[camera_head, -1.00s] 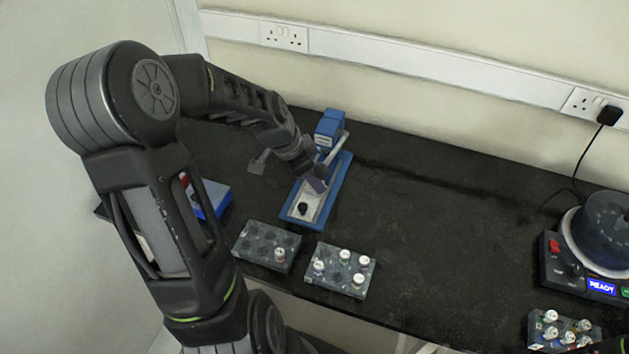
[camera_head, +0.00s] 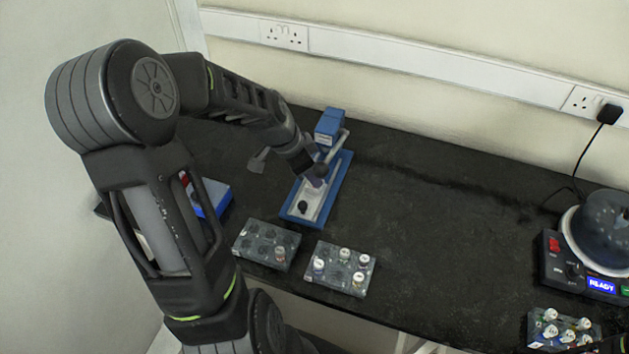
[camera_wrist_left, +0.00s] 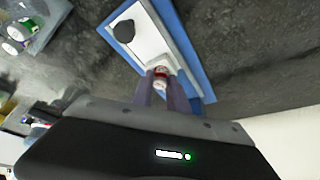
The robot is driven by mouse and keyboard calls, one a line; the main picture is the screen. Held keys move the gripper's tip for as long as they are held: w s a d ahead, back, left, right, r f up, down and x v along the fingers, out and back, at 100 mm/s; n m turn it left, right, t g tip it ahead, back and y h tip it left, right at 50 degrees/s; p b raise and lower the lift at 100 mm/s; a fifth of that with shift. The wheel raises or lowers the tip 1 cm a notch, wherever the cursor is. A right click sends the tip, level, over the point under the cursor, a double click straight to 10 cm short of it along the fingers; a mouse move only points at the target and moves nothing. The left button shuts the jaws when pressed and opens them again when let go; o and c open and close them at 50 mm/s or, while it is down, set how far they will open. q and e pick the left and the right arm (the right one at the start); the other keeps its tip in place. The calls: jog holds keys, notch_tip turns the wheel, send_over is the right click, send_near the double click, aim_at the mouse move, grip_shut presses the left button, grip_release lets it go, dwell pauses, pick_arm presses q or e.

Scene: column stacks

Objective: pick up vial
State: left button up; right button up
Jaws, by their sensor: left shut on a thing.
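A small vial (camera_wrist_left: 161,74) with a whitish top and a red band shows between my left fingertips in the left wrist view. My left gripper (camera_wrist_left: 160,85) is shut on it, over the pale plate of the blue-framed device (camera_head: 335,185). In the head view my left gripper (camera_head: 317,181) is above the middle of that plate, and the vial is too small to make out. Whether the vial's lower end touches the device is hidden.
A mostly empty rack (camera_head: 246,246) and a fuller vial rack (camera_head: 330,284) stand in front of the device. A round machine (camera_head: 603,235) with a "READY" display is at the right, with another vial rack (camera_head: 538,338) before it. The bench's middle is clear.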

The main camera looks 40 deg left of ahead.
pick_arm(q)
grip_shut()
jog(key=shift+r, duration=0.15)
notch_tip(320, 180, up, 18)
jog(key=b, duration=0.1)
dwell(0.5)
jog(key=shift+f, duration=0.25)
dwell(0.3)
